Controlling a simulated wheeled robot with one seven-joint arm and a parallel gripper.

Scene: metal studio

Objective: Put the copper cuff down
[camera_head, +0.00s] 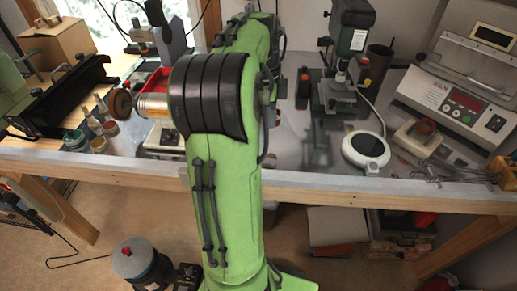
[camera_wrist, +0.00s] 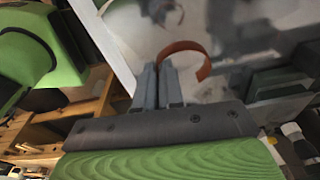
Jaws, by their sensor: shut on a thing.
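The copper cuff (camera_wrist: 202,58), a thin curved open band, shows in the wrist view just beyond my fingertips. My gripper (camera_wrist: 168,72) is shut on one end of it, and the rest of the band curves out to the right. The grey bench top (camera_wrist: 225,30) lies behind the cuff. I cannot tell whether the cuff touches it. In the head view my green arm reaches over the bench top (camera_head: 285,150) and hides the gripper and cuff.
In the head view, a round white-rimmed device (camera_head: 366,149), a small dark stand (camera_head: 338,95) and an open instrument case (camera_head: 462,95) stand on the right. Small jars (camera_head: 98,143) and a black box (camera_head: 65,95) stand on the left. A wooden rail (camera_head: 400,195) edges the bench.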

